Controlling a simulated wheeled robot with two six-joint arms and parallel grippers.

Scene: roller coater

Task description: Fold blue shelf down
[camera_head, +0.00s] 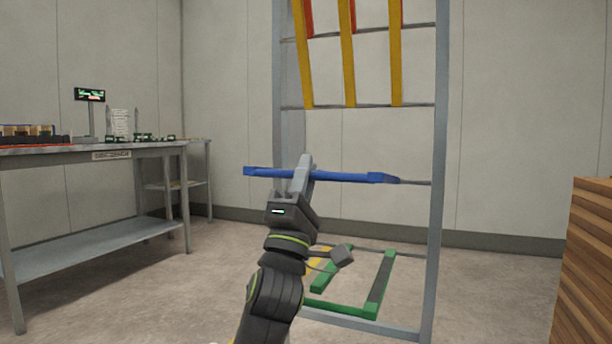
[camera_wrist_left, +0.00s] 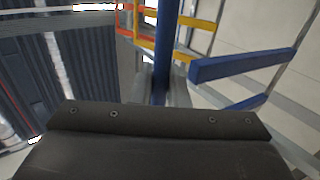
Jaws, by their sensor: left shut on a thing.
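The blue shelf (camera_head: 345,177) is a thin blue frame on the grey metal rack (camera_head: 438,200), seen nearly edge-on and about level in the head view. My left gripper (camera_head: 303,172) is shut on its front bar, left of the bar's middle, and hides part of it. In the left wrist view the blue shelf (camera_wrist_left: 240,68) shows as a bar running up from the gripper (camera_wrist_left: 163,92) and another arm to the right. My right gripper is not in view.
Yellow shelves (camera_head: 347,60) hang folded on the rack above, with red parts behind. A green shelf (camera_head: 378,285) lies low on the rack. A metal workbench (camera_head: 95,152) stands left, slatted wood (camera_head: 590,260) at right. Open floor lies between.

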